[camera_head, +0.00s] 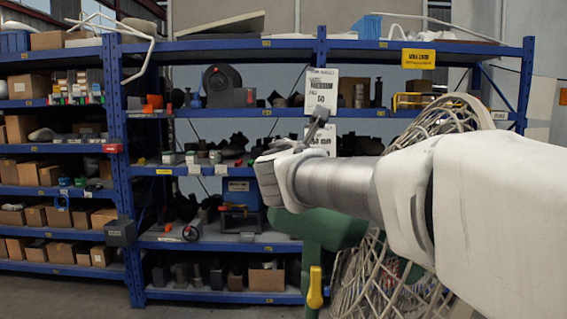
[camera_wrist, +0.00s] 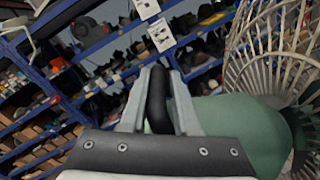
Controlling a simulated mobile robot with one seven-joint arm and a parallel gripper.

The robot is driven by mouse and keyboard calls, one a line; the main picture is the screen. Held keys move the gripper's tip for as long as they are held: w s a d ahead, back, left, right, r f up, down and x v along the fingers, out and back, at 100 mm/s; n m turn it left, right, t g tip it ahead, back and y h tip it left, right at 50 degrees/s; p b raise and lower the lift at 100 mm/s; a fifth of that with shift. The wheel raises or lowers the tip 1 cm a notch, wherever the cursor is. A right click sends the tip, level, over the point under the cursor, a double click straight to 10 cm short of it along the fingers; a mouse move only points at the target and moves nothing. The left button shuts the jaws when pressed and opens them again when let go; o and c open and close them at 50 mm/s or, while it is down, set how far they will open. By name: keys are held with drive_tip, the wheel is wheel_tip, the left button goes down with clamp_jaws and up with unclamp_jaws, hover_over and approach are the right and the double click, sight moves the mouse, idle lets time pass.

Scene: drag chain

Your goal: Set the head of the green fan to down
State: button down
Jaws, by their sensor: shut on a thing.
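The green fan stands close in front of me. In the head view its green body (camera_head: 335,228) shows below my arm, and its pale wire cage (camera_head: 450,115) shows behind and below the arm. In the wrist view the green housing (camera_wrist: 240,125) lies right of my gripper, with the cage (camera_wrist: 275,55) at the upper right. My gripper (camera_wrist: 159,76) has its two grey fingers on either side of a slim black upright part (camera_wrist: 157,100) and is shut on it. I cannot tell for sure where this part joins the fan. My arm hides much of the fan head.
A yellow lever-like piece (camera_head: 315,287) hangs below the green body. Blue shelving (camera_head: 125,150) with boxes and dark parts fills the background. Some floor (camera_head: 60,290) shows clear at the lower left.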

drive_tip(key=shift+d+r, duration=0.15)
drive_tip(key=shift+r, duration=0.1)
drive_tip(key=c, duration=0.8)
unclamp_jaws()
drive_tip(key=shift+s, duration=0.1)
drive_tip(key=shift+o, duration=0.2)
drive_tip(key=shift+f, duration=0.15)
